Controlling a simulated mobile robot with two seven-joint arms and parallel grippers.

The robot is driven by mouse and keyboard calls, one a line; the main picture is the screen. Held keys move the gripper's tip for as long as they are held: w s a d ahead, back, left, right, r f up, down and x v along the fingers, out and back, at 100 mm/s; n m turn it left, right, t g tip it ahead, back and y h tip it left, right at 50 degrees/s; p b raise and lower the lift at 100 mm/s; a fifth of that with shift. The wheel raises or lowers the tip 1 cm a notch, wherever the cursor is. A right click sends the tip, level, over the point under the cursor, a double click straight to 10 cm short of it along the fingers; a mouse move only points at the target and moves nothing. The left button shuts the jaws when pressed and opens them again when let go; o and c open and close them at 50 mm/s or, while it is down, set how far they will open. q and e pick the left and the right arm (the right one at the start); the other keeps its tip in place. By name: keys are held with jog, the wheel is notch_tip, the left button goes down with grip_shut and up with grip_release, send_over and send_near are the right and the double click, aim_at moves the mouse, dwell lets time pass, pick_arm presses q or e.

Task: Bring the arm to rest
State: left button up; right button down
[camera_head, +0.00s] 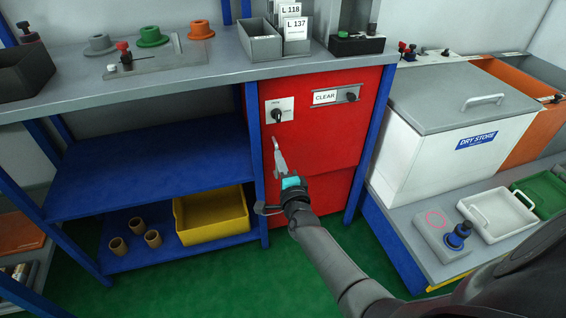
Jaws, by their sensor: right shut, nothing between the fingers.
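My right arm reaches up from the lower right. Its gripper (276,143) is shut and empty, and appears in front of the red cabinet (320,190), just below a white plate with a black rotary knob (277,115). I cannot tell whether the fingertips touch the red front. A small panel reading CLEAR (325,97), with a dark knob beside it, is up and to the right of the gripper. My left gripper is not in view.
A grey worktop (225,66) runs above the cabinet. Blue shelves (150,165) stand left, holding a yellow bin (212,215). At right are a white DRY STORE box (445,125), a white tray (497,214) and a grey block with a blue knob (457,236). Green floor (215,285) is clear in front.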

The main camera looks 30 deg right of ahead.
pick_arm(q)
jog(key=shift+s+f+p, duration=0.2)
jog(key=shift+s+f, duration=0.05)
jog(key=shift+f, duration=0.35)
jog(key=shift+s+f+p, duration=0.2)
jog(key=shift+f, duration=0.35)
pick_arm(e)
jog(key=shift+v, duration=1.45)
